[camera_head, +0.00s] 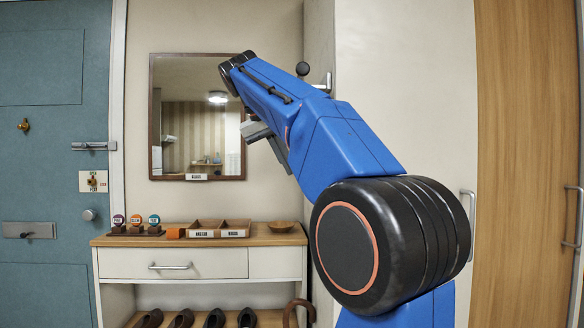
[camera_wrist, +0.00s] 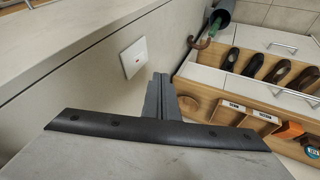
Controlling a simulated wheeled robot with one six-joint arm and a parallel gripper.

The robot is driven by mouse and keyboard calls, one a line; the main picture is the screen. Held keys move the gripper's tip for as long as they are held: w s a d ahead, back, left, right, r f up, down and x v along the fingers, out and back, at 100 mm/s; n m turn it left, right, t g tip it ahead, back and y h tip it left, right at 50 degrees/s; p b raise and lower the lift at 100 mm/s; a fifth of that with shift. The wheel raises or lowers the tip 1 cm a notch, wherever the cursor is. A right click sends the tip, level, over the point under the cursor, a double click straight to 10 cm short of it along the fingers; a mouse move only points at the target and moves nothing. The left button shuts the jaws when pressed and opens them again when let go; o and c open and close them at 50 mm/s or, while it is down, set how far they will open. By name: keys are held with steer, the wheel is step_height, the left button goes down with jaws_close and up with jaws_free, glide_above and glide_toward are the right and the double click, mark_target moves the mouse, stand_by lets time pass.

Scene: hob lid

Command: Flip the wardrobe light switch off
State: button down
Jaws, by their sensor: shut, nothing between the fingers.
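In the head view my gripper (camera_head: 281,155) hangs under the blue arm, in front of the wall beside the pale wardrobe (camera_head: 405,95).
A shoe bench (camera_head: 200,240) with trays and a wooden bowl (camera_head: 281,226) stands below, shoes on its lower shelf. A mirror (camera_head: 195,110) hangs behind my arm. A teal door (camera_head: 50,150) is left.

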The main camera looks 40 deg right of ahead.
steer(key=s+d+f, duration=0.2)
steer(key=d+f, duration=0.5)
steer(key=shift+d, duration=0.3)
stand_by(0.3)
steer(key=shift+f+n+g+h, duration=0.4)
steer(key=shift+g+h, duration=0.3)
steer(key=shift+h, duration=0.5)
steer(key=shift+f, duration=0.15)
